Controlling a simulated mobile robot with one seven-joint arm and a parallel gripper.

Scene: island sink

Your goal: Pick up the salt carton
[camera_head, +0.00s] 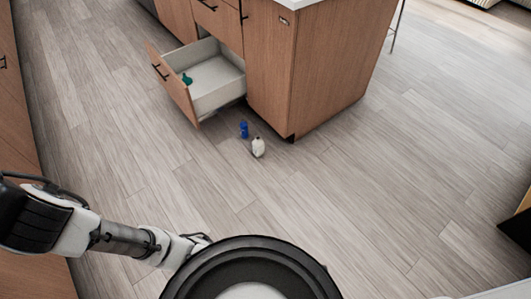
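A small blue upright object (244,129) stands on the floor by the island's open drawer; it may be the salt carton, but it is too small to read. A small white rounded object (258,147) stands just in front of it, slightly right. My arm reaches in from the lower left, far from both objects. The end of my arm (198,241) is partly hidden behind a dark round part of my body. The fingers cannot be made out.
The wooden island (310,75) stands behind the objects, with its lower drawer (216,97) pulled out. A green item (187,78) lies in the drawer. Wooden cabinets (15,115) line the left edge. The floor (390,190) is clear in front and to the right.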

